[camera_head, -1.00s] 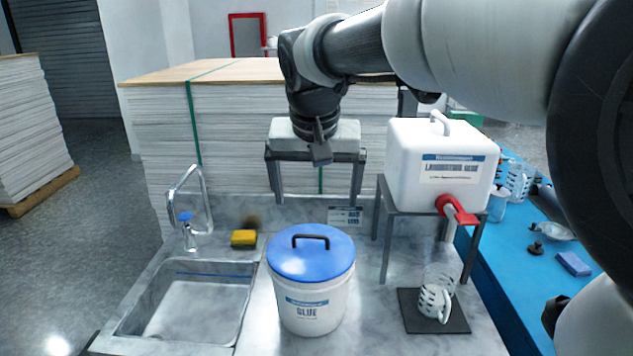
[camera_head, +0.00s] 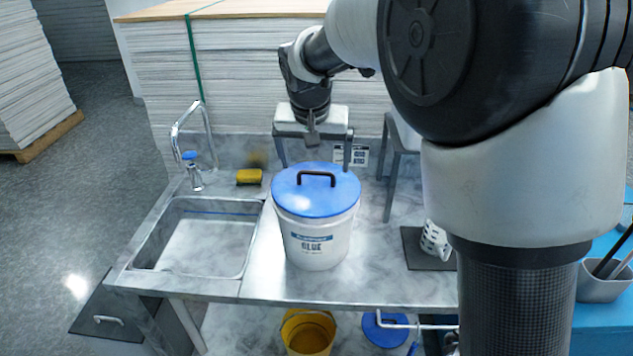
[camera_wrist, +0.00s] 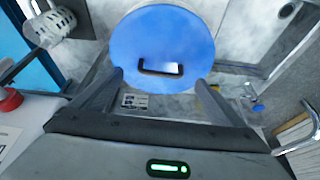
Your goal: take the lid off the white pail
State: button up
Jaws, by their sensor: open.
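The white pail (camera_head: 318,248) stands upright on the counter with a GLUE label. Its round blue lid (camera_head: 300,201) sits on top, with a dark loop handle (camera_head: 317,177) in the middle. My gripper (camera_head: 316,163) is open and empty, fingers pointing down, above and toward the far side of the lid; the fingertips are partly hidden in the head view. In the wrist view the blue lid (camera_wrist: 160,30) is ahead, and its handle (camera_wrist: 160,70) appears between the spread fingertips of my gripper (camera_wrist: 158,80). I see no contact with the handle.
The sink (camera_head: 195,240) and tap (camera_head: 190,135) are left of the pail, with a yellow sponge (camera_head: 249,176) behind. A yellow bucket (camera_head: 308,332) is below. Stacked sheets (camera_head: 240,80) rise behind.

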aim_at(316, 173)
jog(key=x, duration=0.5)
jog(key=c, duration=1.4)
